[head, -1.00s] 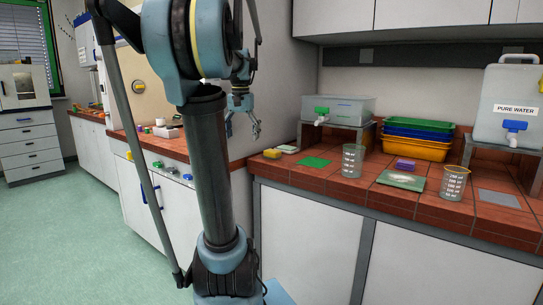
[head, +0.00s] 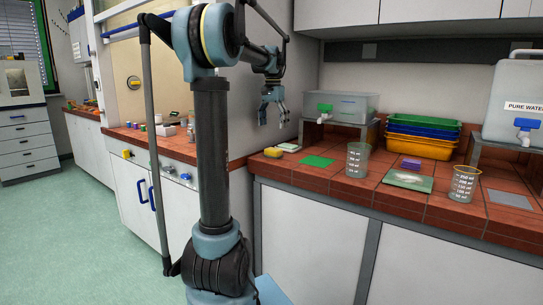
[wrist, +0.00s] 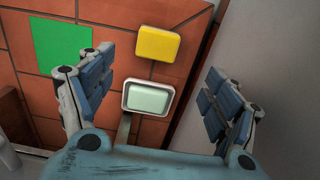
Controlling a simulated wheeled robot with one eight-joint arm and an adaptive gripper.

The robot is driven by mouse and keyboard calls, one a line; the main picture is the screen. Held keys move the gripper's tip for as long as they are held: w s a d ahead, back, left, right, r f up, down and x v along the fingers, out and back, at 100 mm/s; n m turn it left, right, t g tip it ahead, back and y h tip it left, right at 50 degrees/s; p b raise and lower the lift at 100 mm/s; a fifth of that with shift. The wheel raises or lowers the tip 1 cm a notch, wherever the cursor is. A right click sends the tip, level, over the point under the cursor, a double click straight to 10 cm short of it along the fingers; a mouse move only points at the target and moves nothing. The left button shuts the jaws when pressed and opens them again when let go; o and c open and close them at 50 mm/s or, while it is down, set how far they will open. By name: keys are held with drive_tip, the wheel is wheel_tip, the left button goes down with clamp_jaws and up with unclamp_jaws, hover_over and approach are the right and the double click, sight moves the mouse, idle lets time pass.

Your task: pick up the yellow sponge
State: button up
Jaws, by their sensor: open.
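The yellow sponge (head: 273,152) lies flat on the red-tiled bench near its left end. In the wrist view the sponge (wrist: 158,43) is in full sight, ahead of the gap between my fingers. My gripper (head: 271,112) hangs above the bench near the sponge, open and empty, touching nothing. In the wrist view its two fingers (wrist: 155,82) stand wide apart, with a pale soap bar (wrist: 149,98) in a white dish below and between them.
A green mat (head: 317,161) lies beside the sponge. Glass beakers (head: 356,160) and stacked coloured trays (head: 423,137) stand farther right. A grey tank (head: 342,105) sits on a stand behind. A wall rises close beside my gripper (wrist: 220,40).

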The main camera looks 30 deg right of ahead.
sight(273, 149)
wheel_tip(273, 149, down, 12)
drive_tip(key=shift+s+d+r, duration=0.1)
drive_tip(key=shift+d, duration=0.05)
idle(0.5)
drive_tip(key=c, duration=1)
